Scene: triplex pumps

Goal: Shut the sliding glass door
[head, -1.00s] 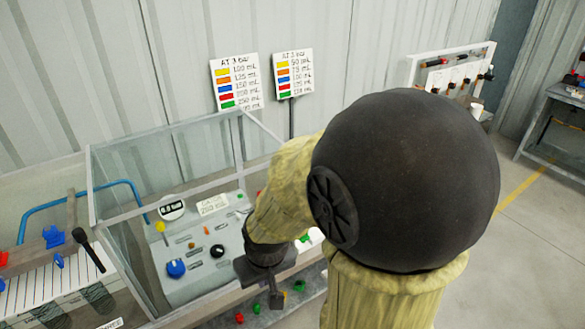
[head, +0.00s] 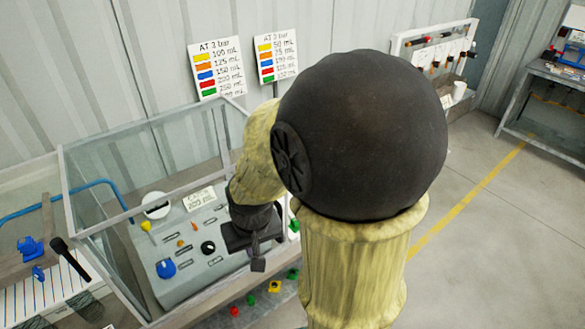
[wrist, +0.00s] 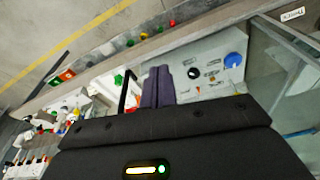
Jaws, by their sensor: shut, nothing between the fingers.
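The glass case (head: 61,160) with a pale metal frame stands at the left in the head view, around a grey control panel (head: 180,283). Its front looks open over the panel. A glass pane (wrist: 283,62) shows at the right in the wrist view. A thin black bar, like a handle (wrist: 124,92), stands just left of my fingers there; I cannot tell whether they touch. My gripper (head: 258,264) is at the panel's right edge in the head view, with its fingers (wrist: 158,85) together and empty. My arm hides the case's right part.
Several coloured pieces (head: 275,287) lie on the ledge below the panel. Two colour-list signs (head: 217,70) stand behind the case. A black rod-like object (head: 70,258) is left of the case. The floor at the right (head: 480,240) is clear.

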